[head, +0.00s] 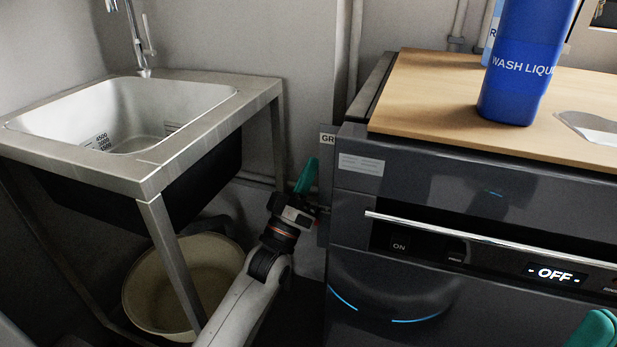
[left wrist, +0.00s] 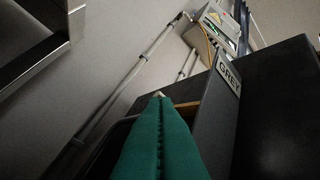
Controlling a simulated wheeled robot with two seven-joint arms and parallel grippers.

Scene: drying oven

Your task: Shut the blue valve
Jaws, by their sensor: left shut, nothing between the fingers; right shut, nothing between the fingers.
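I cannot make out a blue valve in either view. My left gripper (head: 306,177) is shut and empty, in the gap between the sink stand and the left side of the dark oven (head: 345,215). Its green fingers point up beside the oven's edge. In the left wrist view the closed fingers (left wrist: 160,98) lie near a dark panel with a "GREY" label (left wrist: 228,74); part of this label (head: 328,139) shows in the head view. My right gripper (head: 597,328) shows only as a green tip at the lower right corner, in front of the oven.
A steel sink (head: 160,160) stands at left, with a round beige basin (head: 150,290) beneath it. A blue wash liquid bottle (head: 520,65) stands on the oven's wooden top (head: 430,100). The oven display (head: 553,273) reads OFF. Thin pipes (head: 355,50) run along the wall.

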